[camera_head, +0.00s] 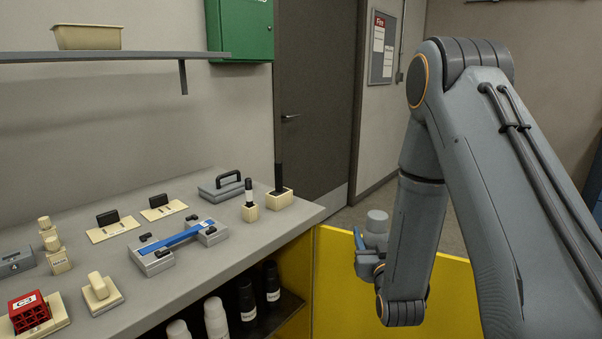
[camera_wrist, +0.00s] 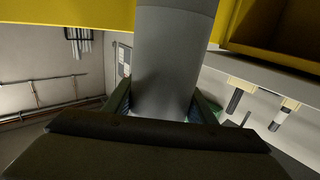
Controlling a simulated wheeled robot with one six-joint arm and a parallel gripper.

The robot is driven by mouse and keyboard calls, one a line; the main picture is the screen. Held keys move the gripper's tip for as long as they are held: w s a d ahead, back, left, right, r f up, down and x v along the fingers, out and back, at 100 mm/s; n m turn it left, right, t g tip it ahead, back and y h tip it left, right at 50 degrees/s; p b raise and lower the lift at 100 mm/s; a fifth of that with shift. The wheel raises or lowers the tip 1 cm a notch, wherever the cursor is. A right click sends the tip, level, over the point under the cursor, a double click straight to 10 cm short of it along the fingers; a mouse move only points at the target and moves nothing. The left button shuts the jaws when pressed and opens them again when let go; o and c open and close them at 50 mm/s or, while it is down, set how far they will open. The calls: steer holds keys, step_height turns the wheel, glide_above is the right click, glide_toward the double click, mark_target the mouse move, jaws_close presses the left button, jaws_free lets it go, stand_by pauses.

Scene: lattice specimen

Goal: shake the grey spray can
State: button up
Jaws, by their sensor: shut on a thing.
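The grey spray can (camera_wrist: 172,55) fills the middle of the wrist view as a plain grey cylinder. My gripper (camera_wrist: 165,102) is shut on it, with one finger on each side. In the head view the can's top (camera_head: 377,217) shows above my gripper (camera_head: 364,246), beside my forearm. It is held clear of the bench, over the floor to the right of it. Part of the can is hidden behind the gripper and wrist.
The grey bench (camera_head: 200,295) at left carries several small holders, blocks and a blue-handled fixture (camera_head: 178,238). Bottles (camera_head: 247,300) stand on the shelf below. A yellow panel (camera_head: 340,295) is just behind my wrist. A dark door (camera_head: 315,100) stands behind.

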mark_target(373, 212)
step_height(373, 212, up, 7)
steer(key=shift+s+a+r, duration=0.1)
steer(key=shift+r, duration=0.1)
steer(key=shift+f, duration=3.75)
step_height(373, 212, up, 8)
steer(key=shift+f, duration=0.2)
step_height(373, 212, down, 7)
steer(key=shift+f, duration=0.15)
